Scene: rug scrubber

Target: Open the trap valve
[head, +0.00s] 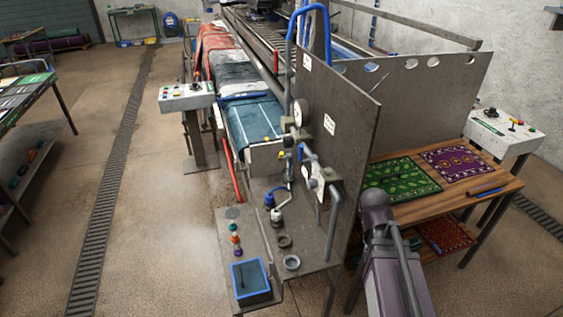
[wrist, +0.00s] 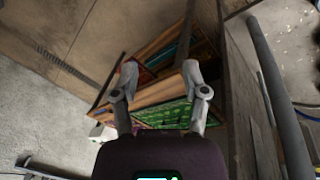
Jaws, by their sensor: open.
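In the head view, several valve fittings and pipes sit at the near end of the scrubber, left of the upright grey panel (head: 350,125). I cannot tell which of these is the trap valve. My gripper (wrist: 160,80) shows in the wrist view with its two fingers apart and nothing between them. Beyond the fingers lies the wooden table with rugs, and no valve is clear there.
The wooden table (head: 490,185) with a green rug (head: 403,190) and a dark red rug (head: 457,162) stands right of the panel. A metal shelf (head: 240,235) with a blue tray (head: 251,281) juts out at the front. The floor at left is open. A grey pipe (wrist: 277,90) runs beside my gripper.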

